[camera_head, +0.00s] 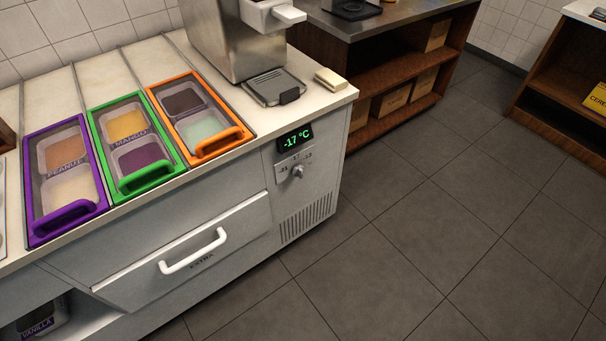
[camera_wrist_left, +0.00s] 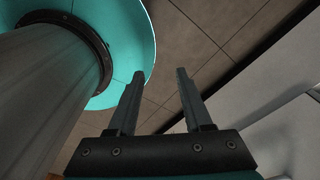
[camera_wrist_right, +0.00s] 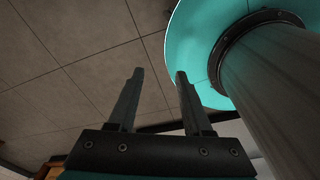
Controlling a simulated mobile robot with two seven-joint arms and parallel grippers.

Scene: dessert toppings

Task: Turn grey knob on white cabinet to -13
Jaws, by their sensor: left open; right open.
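The white cabinet (camera_head: 312,205) stands at the left and middle of the head view. Its small grey knob (camera_head: 298,171) is on the front near the right corner, below a display (camera_head: 295,138) reading -17 °C. Marks -21, -17 and -13 are around the knob, and it seems to point up toward the middle mark. Neither gripper shows in the head view. My left gripper (camera_wrist_left: 157,75) is open and empty in the left wrist view, with floor behind it. My right gripper (camera_wrist_right: 158,75) is open and empty in the right wrist view, also over floor. Both are away from the knob.
A drawer with a white handle (camera_head: 194,251) is left of the knob. Purple, green and orange-framed topping bins (camera_head: 200,115) and a metal dispenser (camera_head: 232,40) are on top. A wooden shelf (camera_head: 405,75) stands behind. Dark tiled floor (camera_head: 430,220) in front is clear.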

